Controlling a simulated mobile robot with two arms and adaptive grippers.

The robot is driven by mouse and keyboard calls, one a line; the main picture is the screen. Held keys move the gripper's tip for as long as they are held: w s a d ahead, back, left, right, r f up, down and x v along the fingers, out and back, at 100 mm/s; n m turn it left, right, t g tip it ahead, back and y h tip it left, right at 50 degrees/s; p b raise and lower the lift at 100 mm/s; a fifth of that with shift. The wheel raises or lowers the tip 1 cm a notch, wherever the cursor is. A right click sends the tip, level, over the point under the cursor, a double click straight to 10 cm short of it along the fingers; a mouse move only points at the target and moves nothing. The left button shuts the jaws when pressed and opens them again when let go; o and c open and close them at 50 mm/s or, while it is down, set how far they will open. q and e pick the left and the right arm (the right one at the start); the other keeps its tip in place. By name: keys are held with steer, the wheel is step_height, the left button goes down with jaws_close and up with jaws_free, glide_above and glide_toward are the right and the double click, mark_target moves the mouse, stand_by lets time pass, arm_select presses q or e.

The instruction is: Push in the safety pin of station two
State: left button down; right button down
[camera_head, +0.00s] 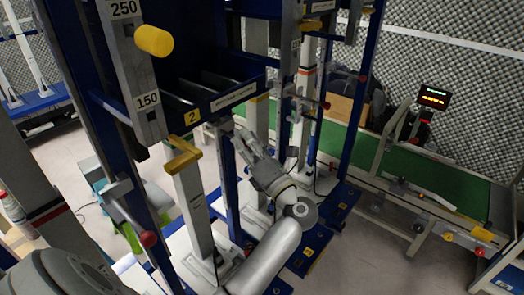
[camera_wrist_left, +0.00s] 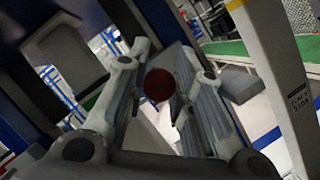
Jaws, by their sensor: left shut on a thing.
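Station two is the blue frame with a yellow "2" plate (camera_head: 192,117) and a white label strip beside it. My left gripper (camera_head: 238,138) is just below and right of that plate, by the frame's post. In the left wrist view, a dark red ball knob (camera_wrist_left: 159,85), which looks like the safety pin's head, sits between the two fingers of my left gripper (camera_wrist_left: 162,98), which is shut on it. The pin's shaft is hidden behind the knob. In the head view the gripper hides this knob. My right gripper is not in view.
A yellow-topped grey post (camera_head: 185,165) stands left of my left gripper. Other red knobs show at lower left (camera_head: 148,239) and on the neighbouring frame (camera_head: 326,105). A green conveyor (camera_head: 455,185) runs at right. Blue uprights crowd the gripper's surroundings.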

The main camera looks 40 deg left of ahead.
arm_select(q)
steer(key=shift+w+a, duration=0.1)
steer(key=shift+a, duration=1.1)
steer(key=shift+r, duration=0.1)
steer(key=c, duration=1.5)
jaws_free()
steer(key=shift+a, duration=0.1)
steer(key=o, duration=0.3)
steer(key=shift+a, duration=0.15)
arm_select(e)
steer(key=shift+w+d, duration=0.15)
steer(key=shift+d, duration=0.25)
arm_select(q)
steer(key=shift+d+f, duration=0.2)
steer(key=shift+d, duration=0.2)
steer(key=v, duration=0.6)
steer(key=shift+s+d, duration=0.2)
steer(key=shift+d, duration=0.15)
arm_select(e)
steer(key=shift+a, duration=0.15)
